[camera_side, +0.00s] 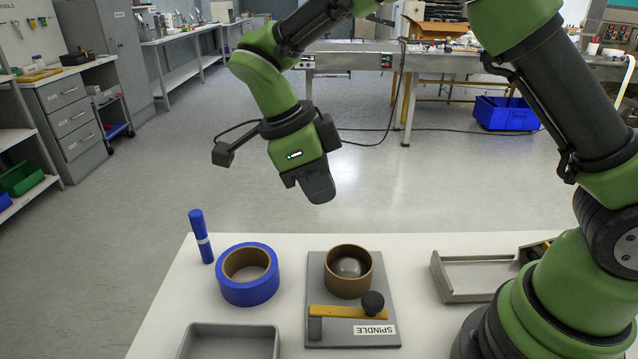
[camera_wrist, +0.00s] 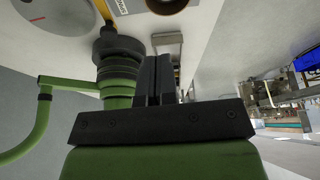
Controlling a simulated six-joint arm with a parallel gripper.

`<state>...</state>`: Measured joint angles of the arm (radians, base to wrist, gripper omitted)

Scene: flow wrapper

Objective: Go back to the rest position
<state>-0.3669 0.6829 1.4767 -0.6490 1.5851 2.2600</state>
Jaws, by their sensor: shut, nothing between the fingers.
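My gripper (camera_side: 318,192) hangs in the air above and behind the table's far edge, pointing down and slightly right. It is shut and empty; in the wrist view its two dark fingers (camera_wrist: 154,80) lie side by side. Below it, apart from it, a brown cardboard core (camera_side: 349,283) stands on the grey plate (camera_side: 318,268) labelled SPINDLE. A yellow lever (camera_side: 345,312) with a black knob (camera_side: 372,302) lies across the plate in front of the core. A blue tape roll (camera_side: 250,293) lies flat left of the plate.
A blue marker (camera_side: 201,238) stands upright near the table's far left edge. An empty grey tray (camera_side: 232,331) is at the front left. A grey open-ended holder (camera_side: 470,292) sits at the right, near my base. The air around my gripper is clear.

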